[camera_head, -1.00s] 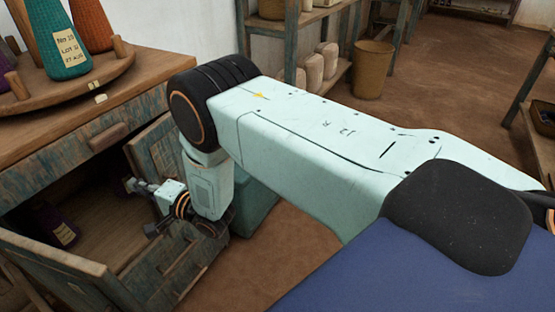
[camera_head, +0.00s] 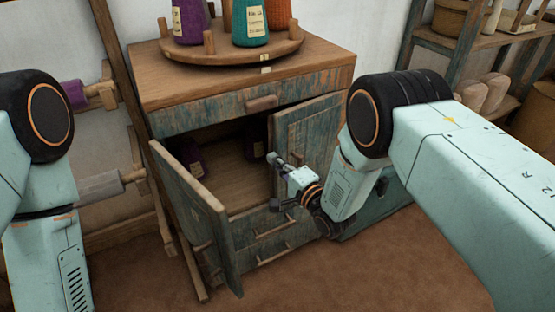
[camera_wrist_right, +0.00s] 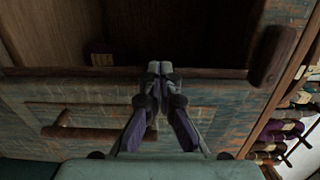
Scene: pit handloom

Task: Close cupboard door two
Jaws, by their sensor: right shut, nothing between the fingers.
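The wooden cupboard (camera_head: 160,121) with worn blue-green paint stands ahead in the head view. Its left door (camera_head: 193,215) stands wide open towards me. Its right door (camera_head: 309,130) stands partly open; my right arm hides its lower part. I cannot tell which is door two. My right gripper (camera_head: 275,160) is shut and empty, in front of the opening by the right door's free edge. In the right wrist view its fingertips (camera_wrist_right: 160,68) meet in front of the cupboard's lower ledge (camera_wrist_right: 215,73); contact is unclear. My left arm shows at the left edge, its gripper out of view.
A round wooden tray (camera_head: 285,49) with yarn cones sits on the cupboard top. Drawers (camera_head: 268,237) lie below the opening. A teal box (camera_head: 375,208) stands at the right behind my arm. Shelves (camera_head: 450,52) stand at the back right. The floor in front is clear.

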